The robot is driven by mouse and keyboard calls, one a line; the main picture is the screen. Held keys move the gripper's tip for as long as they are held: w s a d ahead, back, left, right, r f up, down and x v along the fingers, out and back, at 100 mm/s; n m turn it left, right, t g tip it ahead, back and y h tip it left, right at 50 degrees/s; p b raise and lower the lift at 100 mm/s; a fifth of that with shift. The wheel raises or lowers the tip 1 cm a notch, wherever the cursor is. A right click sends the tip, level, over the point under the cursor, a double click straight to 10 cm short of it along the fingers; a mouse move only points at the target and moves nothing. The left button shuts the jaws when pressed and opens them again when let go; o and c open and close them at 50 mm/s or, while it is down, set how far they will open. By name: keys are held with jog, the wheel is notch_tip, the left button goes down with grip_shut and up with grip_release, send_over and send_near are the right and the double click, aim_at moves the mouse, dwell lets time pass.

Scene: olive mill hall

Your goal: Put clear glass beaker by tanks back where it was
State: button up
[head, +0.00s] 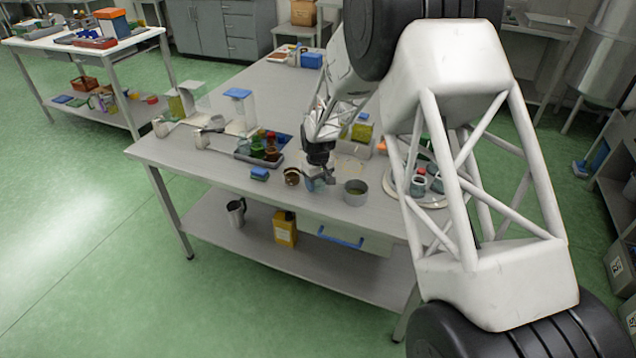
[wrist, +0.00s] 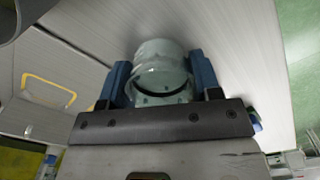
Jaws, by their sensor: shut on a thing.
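My gripper (head: 320,178) is low over the front part of the grey table (head: 222,172) in the head view. In the wrist view my gripper (wrist: 162,88) is shut on the clear glass beaker (wrist: 160,62), with one blue finger on each side of it. In the head view the beaker (head: 314,185) shows only in part at the fingers, between a brown cup and a grey pot. I cannot tell whether its base touches the tabletop.
The brown cup (head: 292,177) is close on the left, and the grey pot (head: 355,192) close on the right. A blue sponge-like block (head: 259,174) and a tray of coloured cups (head: 262,152) lie further left. A round tray (head: 434,199) is at right.

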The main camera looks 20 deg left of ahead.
jog(key=shift+f, duration=0.2)
jog(key=o, duration=1)
jog(key=shift+o, duration=0.2)
jog(key=shift+r, duration=0.15)
notch_tip(320, 180, up, 12)
dwell(1.0)
